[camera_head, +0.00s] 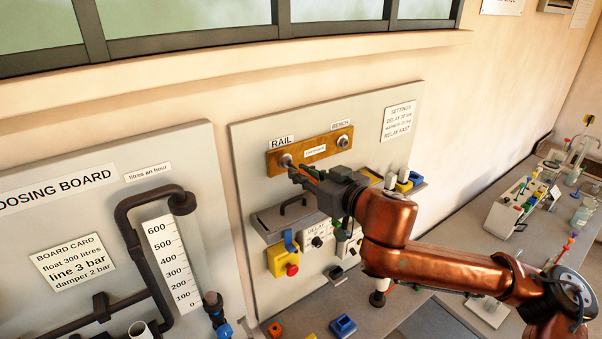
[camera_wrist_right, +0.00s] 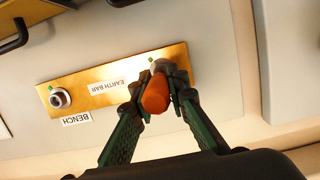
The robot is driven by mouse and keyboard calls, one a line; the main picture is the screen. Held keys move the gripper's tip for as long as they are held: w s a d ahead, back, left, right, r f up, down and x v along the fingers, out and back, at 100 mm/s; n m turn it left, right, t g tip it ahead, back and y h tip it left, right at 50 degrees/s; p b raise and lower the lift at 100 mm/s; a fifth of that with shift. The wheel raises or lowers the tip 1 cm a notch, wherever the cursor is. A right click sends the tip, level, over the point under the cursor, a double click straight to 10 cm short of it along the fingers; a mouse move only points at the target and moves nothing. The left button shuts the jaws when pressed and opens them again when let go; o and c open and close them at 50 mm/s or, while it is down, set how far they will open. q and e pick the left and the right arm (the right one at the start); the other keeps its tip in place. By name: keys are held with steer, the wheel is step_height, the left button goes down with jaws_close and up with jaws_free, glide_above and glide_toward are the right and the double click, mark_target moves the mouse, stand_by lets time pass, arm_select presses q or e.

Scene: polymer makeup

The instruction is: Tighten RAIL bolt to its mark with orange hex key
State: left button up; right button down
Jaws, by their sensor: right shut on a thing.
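The brass earth bar (camera_head: 315,151) is on the upright panel, with the RAIL bolt (camera_head: 286,160) at its left end and the BENCH bolt (camera_head: 343,141) at its right. My right gripper (camera_wrist_right: 160,92) is shut on the orange hex key (camera_wrist_right: 155,96), whose rounded orange end faces the wrist camera. The key is in front of the RAIL end of the bar. The RAIL bolt is mostly hidden behind fingers and key in the wrist view, so I cannot tell whether the key is seated. A small green mark shows beside it. My left gripper is not in view.
A grey shelf (camera_head: 262,222) with a dark handle juts out below the bar. A yellow box with a red button (camera_head: 283,262) is beneath it. The dosing board (camera_head: 90,260) with dark pipes stands at the left. The bench at right holds racks and glassware.

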steer(key=shift+s+d, duration=0.1)
steer(key=shift+s, duration=0.05)
steer(key=shift+f+v, duration=0.1)
steer(key=shift+v, duration=0.55)
steer(key=shift+f+v, duration=0.15)
steer(key=shift+v, duration=0.45)
